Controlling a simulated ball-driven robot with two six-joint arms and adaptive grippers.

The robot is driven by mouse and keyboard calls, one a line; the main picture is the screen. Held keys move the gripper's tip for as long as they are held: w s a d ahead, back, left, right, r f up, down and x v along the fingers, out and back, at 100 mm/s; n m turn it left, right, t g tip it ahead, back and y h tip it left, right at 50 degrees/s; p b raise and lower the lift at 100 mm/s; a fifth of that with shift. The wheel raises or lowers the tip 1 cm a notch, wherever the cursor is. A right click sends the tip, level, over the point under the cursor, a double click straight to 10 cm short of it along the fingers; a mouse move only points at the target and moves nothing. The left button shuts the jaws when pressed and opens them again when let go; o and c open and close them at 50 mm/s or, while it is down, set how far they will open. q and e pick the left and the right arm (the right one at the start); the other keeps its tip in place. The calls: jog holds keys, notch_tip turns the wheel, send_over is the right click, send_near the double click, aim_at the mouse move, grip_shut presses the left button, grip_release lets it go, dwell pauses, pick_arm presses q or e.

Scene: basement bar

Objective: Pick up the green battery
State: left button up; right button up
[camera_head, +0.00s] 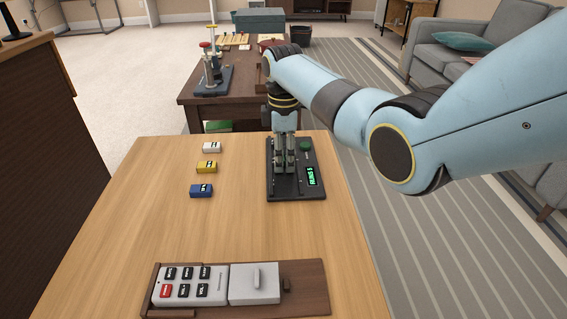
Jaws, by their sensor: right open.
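My right gripper (284,168) points down over a dark device (287,194) with a lit green display (311,176) on the wooden table. Its jaws are open, and the fingers cover the middle of the device. A green round knob-like part (305,145) sits at the device's back right corner. I cannot make out a green battery; one could be hidden behind the fingers. White (212,147), yellow (206,167) and blue (201,190) small labelled blocks, probably batteries, lie in a column left of the device. My left gripper is out of view.
A wooden tray (313,301) with a grey keypad (190,287) and a grey lidded box (255,284) lies at the table's front. A darker table (190,96) with a stand and small items is behind. The table's middle is clear.

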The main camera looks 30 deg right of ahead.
jog(key=shift+c, duration=0.2)
grip_shut()
jog(key=shift+r, duration=0.1)
